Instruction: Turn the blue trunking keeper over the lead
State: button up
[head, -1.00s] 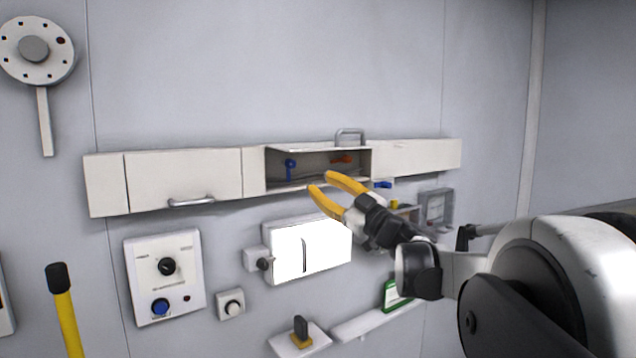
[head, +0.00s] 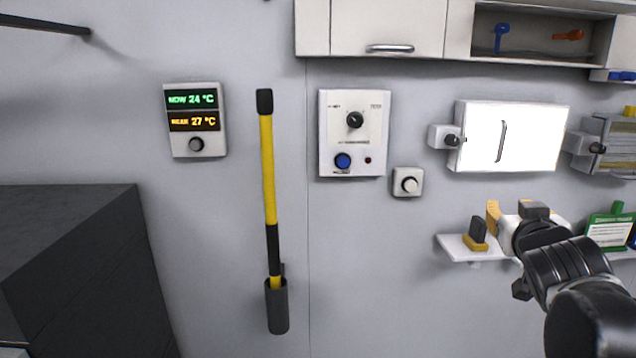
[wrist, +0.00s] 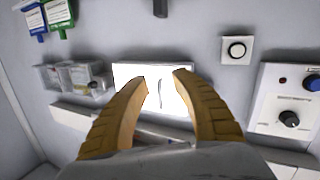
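The blue trunking keeper (head: 501,38) stands upright in the open section of the white wall trunking (head: 455,28), at the upper right of the head view. A dark lead cannot be made out clearly inside. An orange keeper (head: 568,35) lies sideways to its right. My gripper (wrist: 162,76) is open and empty in the wrist view, its yellow fingers apart in front of the bright white panel (wrist: 125,72). In the head view one yellow finger (head: 492,214) shows low at the right, well below the trunking. The other finger is mostly hidden.
The lit white panel (head: 540,137) is below the trunking. A small shelf (head: 458,250) with a dark-and-yellow object (head: 477,236) is near my gripper. A control box (head: 353,100), a round-button box (head: 408,182) and a yellow-black pole (head: 268,180) are further left.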

jog(key=s+a+f+g+y+b, duration=0.2)
jog(key=s+a+f, duration=0.3)
jog(key=f, duration=0.7)
jog(key=s+a+f+n+g+y+b, duration=0.1)
jog(key=s+a+f+g+b, duration=0.2)
jog(key=s+a+f+b, duration=0.2)
jog(key=s+a+f+n+g+y+b, duration=0.1)
jog(key=s+a+f, duration=0.5)
jog(key=f, duration=1.2)
jog(key=s+g+y+b, duration=0.1)
jog(key=s+g+b, duration=0.1)
jog(key=s+b, duration=0.1)
jog(key=shift+s+a+f+g+y, duration=0.15)
jog(key=shift+a+f+g+y, duration=0.15)
jog(key=shift+f, duration=0.1)
